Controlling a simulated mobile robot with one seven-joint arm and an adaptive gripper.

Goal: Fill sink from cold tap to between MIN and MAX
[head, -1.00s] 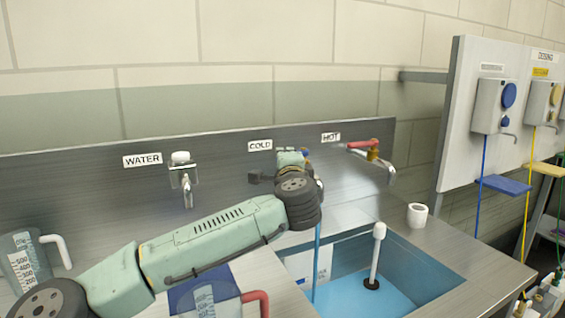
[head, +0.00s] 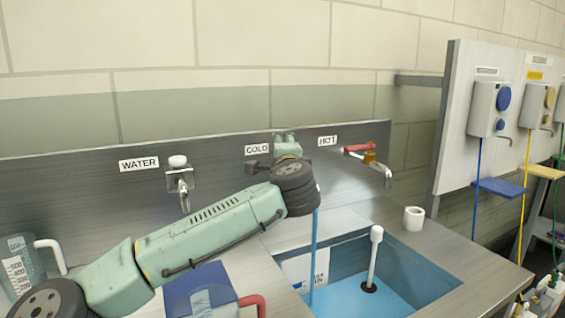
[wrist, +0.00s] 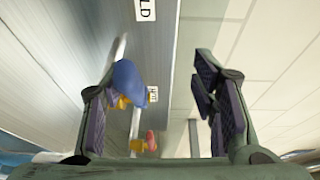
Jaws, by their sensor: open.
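The sink (head: 455,290) has blue water (head: 340,297) in its bottom, and a thin blue stream (head: 314,250) falls into it. A white panel (head: 308,268) on the sink's inner wall carries marks too small to read. The cold tap body is hidden behind my arm in the head view, under the COLD label (head: 257,149). In the wrist view the tap's blue lever (wrist: 128,78) lies beside the left finger, with brass below it. My gripper (wrist: 158,80) is open, its fingers well apart. I cannot tell whether the left finger touches the lever.
The red-handled hot tap (head: 368,156) is right of my wrist. A white standpipe (head: 374,258) rises in the sink. A white roll (head: 414,218) stands behind it. Jugs (head: 22,262) stand at left, and the WATER tap (head: 180,182) is on the backsplash.

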